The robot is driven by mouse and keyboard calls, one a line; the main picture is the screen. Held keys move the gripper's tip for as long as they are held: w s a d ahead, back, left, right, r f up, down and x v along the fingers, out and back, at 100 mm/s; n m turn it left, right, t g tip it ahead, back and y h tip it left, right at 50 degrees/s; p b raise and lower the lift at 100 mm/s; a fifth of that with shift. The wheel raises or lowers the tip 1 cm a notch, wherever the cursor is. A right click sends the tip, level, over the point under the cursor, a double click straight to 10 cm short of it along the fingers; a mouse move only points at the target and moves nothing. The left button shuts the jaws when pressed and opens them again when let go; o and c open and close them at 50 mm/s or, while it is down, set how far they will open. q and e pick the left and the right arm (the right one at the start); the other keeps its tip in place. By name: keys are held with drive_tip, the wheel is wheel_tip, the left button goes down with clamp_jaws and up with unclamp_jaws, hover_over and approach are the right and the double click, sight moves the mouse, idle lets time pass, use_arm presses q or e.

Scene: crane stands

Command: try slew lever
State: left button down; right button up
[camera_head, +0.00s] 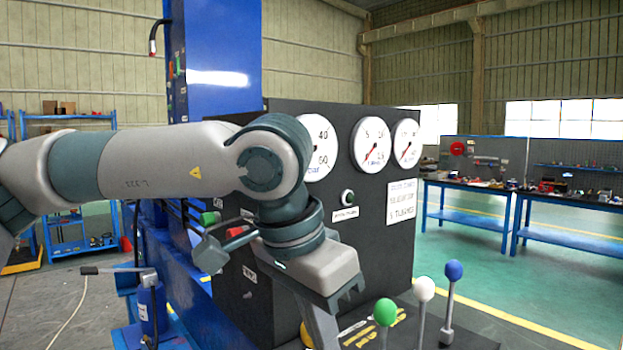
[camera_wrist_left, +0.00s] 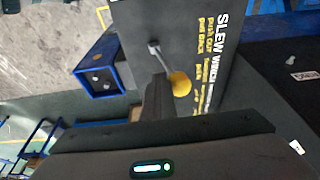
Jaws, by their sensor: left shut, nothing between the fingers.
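The slew lever has a yellow ball knob (camera_wrist_left: 180,83) on a short metal shaft (camera_wrist_left: 155,50), in the left wrist view. Yellow and white lettering that reads SLEW stands beside it on the dark panel. In the head view a bit of the yellow knob (camera_head: 305,336) shows at the bottom edge, left of my fingers. My left gripper (camera_head: 322,330) points down there, shut and empty. In the wrist view the dark fingers of my left gripper (camera_wrist_left: 158,82) are right beside the knob; I cannot tell whether they touch it. My right gripper is not in view.
Levers with green (camera_head: 385,312), white (camera_head: 424,289) and blue (camera_head: 453,271) knobs stand to the right. Behind is a dark console (camera_head: 375,265) with round gauges (camera_head: 371,145) and buttons. A blue column (camera_head: 215,60) rises behind it. Workbenches (camera_head: 465,205) stand far right.

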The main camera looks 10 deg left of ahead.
use_arm(q)
drive_tip(key=shift+w+a+r, duration=0.1)
drive_tip(key=shift+w+a, duration=0.35)
drive_tip(key=shift+a, duration=0.1)
idle(0.5)
idle(0.7)
drive_tip(key=s+d+b, duration=0.1)
drive_tip(key=s+d, duration=0.3)
drive_tip(key=d, duration=0.1)
drive_tip(key=shift+s+d+b, duration=0.15)
drive_tip(key=shift+b, duration=0.2)
